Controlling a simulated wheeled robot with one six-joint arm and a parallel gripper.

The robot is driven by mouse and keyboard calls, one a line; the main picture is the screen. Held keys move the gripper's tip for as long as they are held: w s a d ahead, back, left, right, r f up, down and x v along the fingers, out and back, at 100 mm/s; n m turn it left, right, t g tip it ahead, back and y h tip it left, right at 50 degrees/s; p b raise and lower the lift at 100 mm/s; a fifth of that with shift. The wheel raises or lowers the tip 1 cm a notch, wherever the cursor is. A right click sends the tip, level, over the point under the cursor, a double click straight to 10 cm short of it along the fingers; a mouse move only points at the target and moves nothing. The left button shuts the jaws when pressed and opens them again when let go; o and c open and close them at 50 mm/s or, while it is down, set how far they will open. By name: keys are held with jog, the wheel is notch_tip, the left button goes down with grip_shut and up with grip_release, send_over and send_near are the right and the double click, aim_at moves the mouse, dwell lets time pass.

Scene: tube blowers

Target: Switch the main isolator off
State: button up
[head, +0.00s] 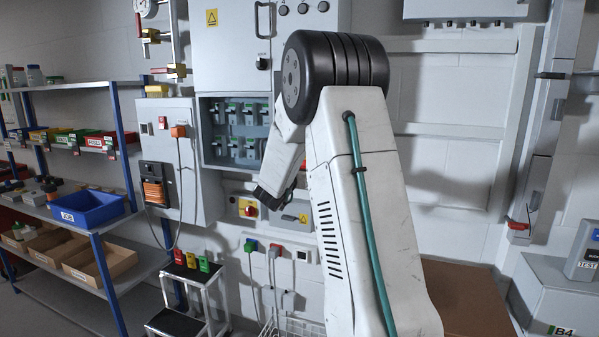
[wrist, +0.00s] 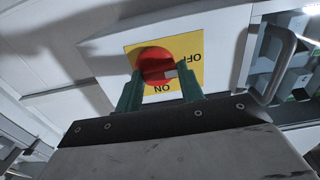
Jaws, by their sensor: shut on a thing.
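The main isolator is a red rotary knob (wrist: 153,57) on a yellow plate (wrist: 196,88) marked ON and OFF, with the lettering upside down in the wrist view. My gripper (wrist: 160,76) has its two green fingers on either side of the knob's grip bar and is shut on it. A pale mark shows at the right end of the bar, on the side between the two words; its exact setting is hard to read. In the head view the red knob (head: 250,211) shows just left of my dark gripper end, whose fingertips are hidden there.
A grey panel of green and grey modules (head: 235,130) is above the isolator. Plugs and sockets (head: 275,250) are below it. A step stool (head: 190,275) with three coloured items and a shelf rack (head: 95,225) stand to the left.

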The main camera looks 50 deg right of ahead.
jog(key=shift+f, duration=0.1)
jog(key=o, duration=1)
jog(key=v, duration=0.7)
jog(key=shift+s+a, duration=0.2)
jog(key=shift+a, duration=0.15)
